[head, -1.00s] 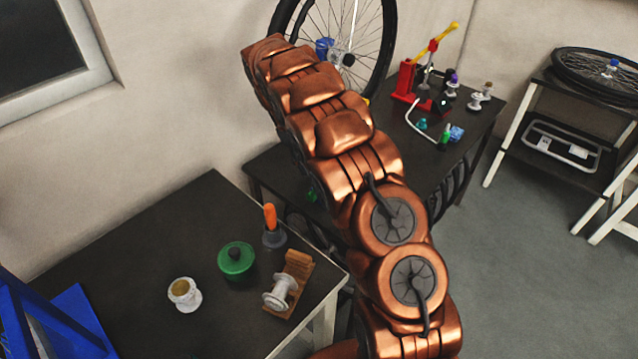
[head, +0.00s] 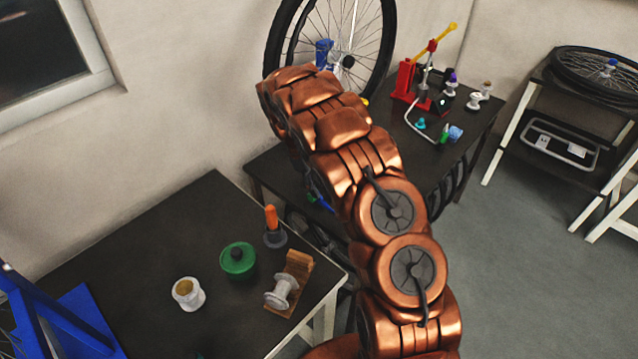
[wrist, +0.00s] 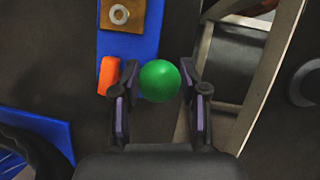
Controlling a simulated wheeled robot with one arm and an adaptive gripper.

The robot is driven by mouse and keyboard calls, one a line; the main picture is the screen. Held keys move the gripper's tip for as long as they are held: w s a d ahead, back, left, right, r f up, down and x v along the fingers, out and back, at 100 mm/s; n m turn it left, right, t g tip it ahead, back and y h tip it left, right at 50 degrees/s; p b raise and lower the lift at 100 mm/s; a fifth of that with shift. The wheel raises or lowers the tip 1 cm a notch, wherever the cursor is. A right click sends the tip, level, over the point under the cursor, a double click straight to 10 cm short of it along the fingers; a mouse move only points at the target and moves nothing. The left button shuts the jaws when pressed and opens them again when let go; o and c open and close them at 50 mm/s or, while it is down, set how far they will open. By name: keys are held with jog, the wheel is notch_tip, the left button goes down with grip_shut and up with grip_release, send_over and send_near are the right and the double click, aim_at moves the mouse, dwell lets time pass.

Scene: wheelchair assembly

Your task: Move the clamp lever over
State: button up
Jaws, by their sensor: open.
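In the wrist view my gripper (wrist: 160,98) is open, with one dark, purple-padded finger on each side of a green ball (wrist: 159,81). The ball looks like a lever's knob, but its shaft is hidden, so I cannot tell for sure. The left finger is apart from it; the right finger is very close, and I cannot tell whether it touches. A blue base (wrist: 133,45) lies beyond, with an orange block (wrist: 109,75) at its edge. In the head view my arm hides the gripper and the ball. A red clamp stand (head: 404,78) with a yellow lever (head: 438,42) stands on the back table.
The back table (head: 478,118) also carries a spoked wheel (head: 376,40) and small parts. The front table (head: 130,240) holds a green pot (head: 238,258), an orange-handled tool (head: 272,222) and spools. A shelf rack (head: 540,95) stands right. Floor (head: 520,280) between is clear.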

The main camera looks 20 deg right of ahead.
grip_shut()
dwell(0.3)
dwell(0.4)
